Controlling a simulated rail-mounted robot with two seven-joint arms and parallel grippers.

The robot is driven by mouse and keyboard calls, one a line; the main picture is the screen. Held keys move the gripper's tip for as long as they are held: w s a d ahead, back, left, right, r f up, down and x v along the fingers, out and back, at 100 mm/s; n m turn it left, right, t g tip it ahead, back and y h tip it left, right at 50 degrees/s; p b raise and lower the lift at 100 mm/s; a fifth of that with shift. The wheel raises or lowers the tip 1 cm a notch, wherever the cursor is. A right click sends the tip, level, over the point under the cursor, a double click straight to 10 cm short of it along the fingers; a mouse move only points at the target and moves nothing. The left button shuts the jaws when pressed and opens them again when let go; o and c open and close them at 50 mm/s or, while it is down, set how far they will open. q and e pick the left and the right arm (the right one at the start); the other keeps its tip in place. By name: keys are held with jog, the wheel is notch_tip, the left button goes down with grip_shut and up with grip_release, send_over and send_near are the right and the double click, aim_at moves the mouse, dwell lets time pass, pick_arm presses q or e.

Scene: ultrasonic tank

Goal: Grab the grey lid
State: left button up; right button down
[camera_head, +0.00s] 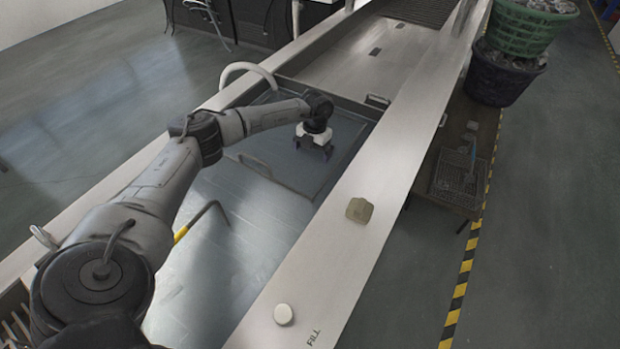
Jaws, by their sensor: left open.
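The grey lid (345,138) looks like a flat grey panel with a raised frame, inside the long metal tank in the middle of the picture. A thin bent bar (268,174), perhaps its handle, shows at its near left part. My left gripper (313,153) is open above the panel, fingers pointing down, to the right of the bar. Nothing shows between its fingers. I cannot tell whether the fingertips touch the panel. My left arm hides part of the panel's left side. My right gripper is out of the picture.
A hooked rod with a yellow grip (203,219) lies in the near part of the tank. A small tan block (359,210) and a round white knob (284,314) are on the right rim (325,262). A white hose (248,68) arches over the left rim. Baskets (503,75) stand at the upper right.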

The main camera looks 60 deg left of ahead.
aim_at(310, 172)
pick_arm(q)
jog(key=shift+s+d+f+b, duration=0.15)
jog(key=shift+f+b, duration=0.25)
jog(key=shift+f, duration=1.5)
jog(key=shift+s+f+b, duration=0.25)
jog(key=shift+f+b, duration=0.35)
jog(key=shift+f, duration=0.7)
jog(key=shift+s+f+b, duration=0.2)
jog(key=shift+f+b, duration=0.35)
jog(key=shift+f, duration=0.75)
jog(key=shift+r, duration=0.1)
jog(key=shift+c, duration=0.7)
jog(key=c, duration=0.6)
